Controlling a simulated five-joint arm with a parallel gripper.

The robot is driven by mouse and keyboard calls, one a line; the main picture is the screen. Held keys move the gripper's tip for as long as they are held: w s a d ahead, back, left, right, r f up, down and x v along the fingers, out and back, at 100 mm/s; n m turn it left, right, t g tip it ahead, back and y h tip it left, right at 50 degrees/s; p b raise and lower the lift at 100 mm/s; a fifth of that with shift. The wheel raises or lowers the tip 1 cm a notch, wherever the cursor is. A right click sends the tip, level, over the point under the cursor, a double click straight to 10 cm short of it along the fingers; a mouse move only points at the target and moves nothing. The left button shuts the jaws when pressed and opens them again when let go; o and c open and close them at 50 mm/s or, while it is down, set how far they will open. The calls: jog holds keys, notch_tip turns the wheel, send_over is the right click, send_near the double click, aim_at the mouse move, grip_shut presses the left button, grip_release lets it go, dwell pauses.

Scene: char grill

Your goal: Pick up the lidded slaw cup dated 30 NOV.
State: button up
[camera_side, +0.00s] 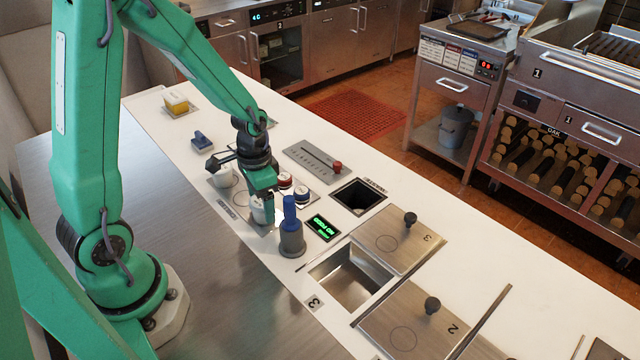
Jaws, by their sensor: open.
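The date on either cup is too small to read, so I cannot tell which is 30 NOV.
A blue-handled grey tool (291,232) stands upright close to the gripper's right. A green-lit display (323,227), a square opening (357,196) and an open steel well (350,278) are to the right.

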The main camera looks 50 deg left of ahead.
aim_at(261, 200)
jog(key=shift+f, duration=0.3)
jog(key=c, duration=1.1)
jog(key=shift+o, duration=0.2)
jog(key=shift+r, duration=0.15)
jog(key=shift+r, duration=4.85)
